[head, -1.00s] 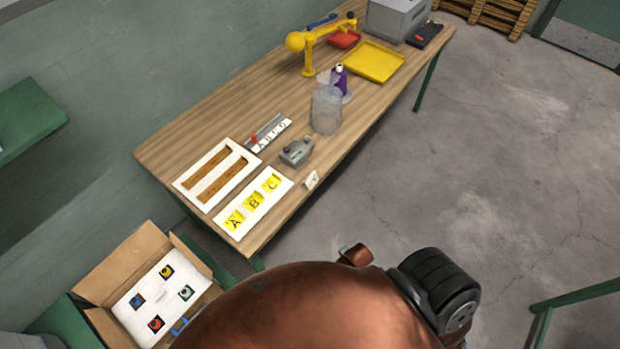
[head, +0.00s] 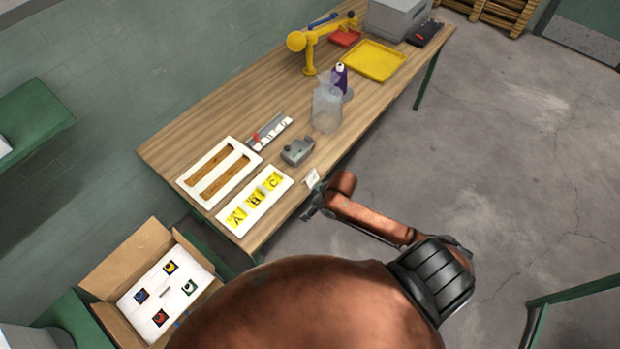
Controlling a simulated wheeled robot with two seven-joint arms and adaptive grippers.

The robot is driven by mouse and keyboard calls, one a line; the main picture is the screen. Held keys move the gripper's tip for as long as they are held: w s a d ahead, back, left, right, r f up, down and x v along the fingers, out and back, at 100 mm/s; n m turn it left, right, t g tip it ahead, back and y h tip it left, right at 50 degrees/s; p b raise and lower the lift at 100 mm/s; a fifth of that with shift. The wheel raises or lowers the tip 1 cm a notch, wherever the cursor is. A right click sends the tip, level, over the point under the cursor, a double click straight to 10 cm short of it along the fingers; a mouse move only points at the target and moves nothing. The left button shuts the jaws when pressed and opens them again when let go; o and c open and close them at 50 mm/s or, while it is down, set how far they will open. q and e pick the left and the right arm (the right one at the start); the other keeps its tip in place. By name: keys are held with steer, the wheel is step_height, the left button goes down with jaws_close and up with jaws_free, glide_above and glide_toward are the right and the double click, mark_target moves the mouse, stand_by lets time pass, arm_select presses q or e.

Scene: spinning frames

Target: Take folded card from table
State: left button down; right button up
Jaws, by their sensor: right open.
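The small white folded card (head: 311,179) stands at the near edge of the wooden table (head: 190,142), to the right of the yellow A B C board. My right gripper (head: 310,207) is at the table's near edge, just below the card in the picture. It is open, and I see no card in it; it looks close to the card, but I cannot tell if it touches. My left gripper is not in view.
Near the card are the white A B C board (head: 284,182), a grey device (head: 297,151) and a clear container (head: 326,108). A yellow lamp (head: 309,62) and yellow tray (head: 387,60) stand farther back. An open cardboard box (head: 111,266) is at lower left.

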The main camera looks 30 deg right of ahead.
step_height(320, 180, up, 4)
steer(key=f, duration=0.1)
glide_above(311, 175)
steer(key=s+d, duration=0.1)
steer(key=s, duration=0.2)
steer(key=shift+m, duration=0.3)
steer(key=x, duration=0.3)
steer(key=w+x, duration=0.1)
steer(key=x, duration=0.3)
steer(key=shift+r, duration=0.1)
steer(key=c, duration=0.9)
